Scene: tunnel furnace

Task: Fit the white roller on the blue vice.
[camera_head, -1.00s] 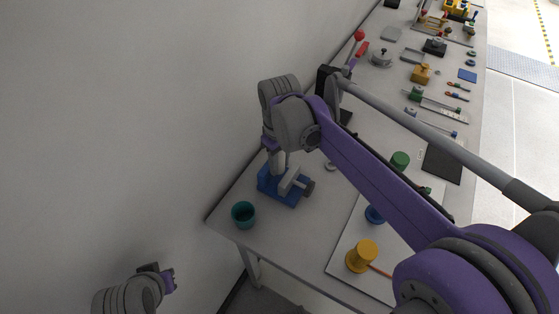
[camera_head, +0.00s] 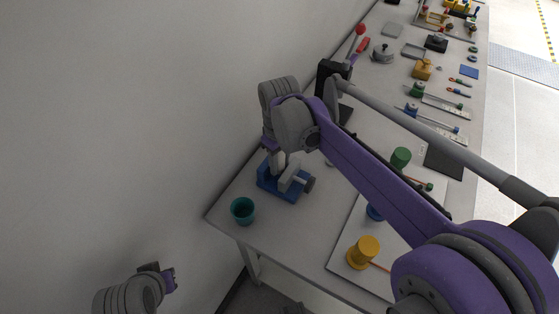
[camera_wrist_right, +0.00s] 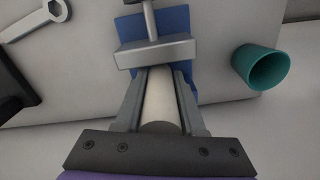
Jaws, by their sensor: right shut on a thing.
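The blue vice (camera_head: 284,183) stands on the near left end of the table. In the right wrist view, its blue base (camera_wrist_right: 178,22) and grey jaw (camera_wrist_right: 155,53) are just beyond my fingers. My right gripper (camera_wrist_right: 160,84) is shut on the white roller (camera_wrist_right: 160,100), which lies between its two fingers. In the head view this gripper (camera_head: 272,157) is directly above the vice. The roller's far end is close to the grey jaw; I cannot tell if it touches or is seated. My left gripper (camera_head: 168,279) is away from the table, its fingers too unclear to judge.
A teal cup (camera_head: 243,211) stands left of the vice near the table edge. A white board (camera_head: 350,232) holds a yellow part (camera_head: 364,252) and a green part (camera_head: 400,158). A wrench (camera_wrist_right: 35,20) lies nearby. My right arm covers part of the table.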

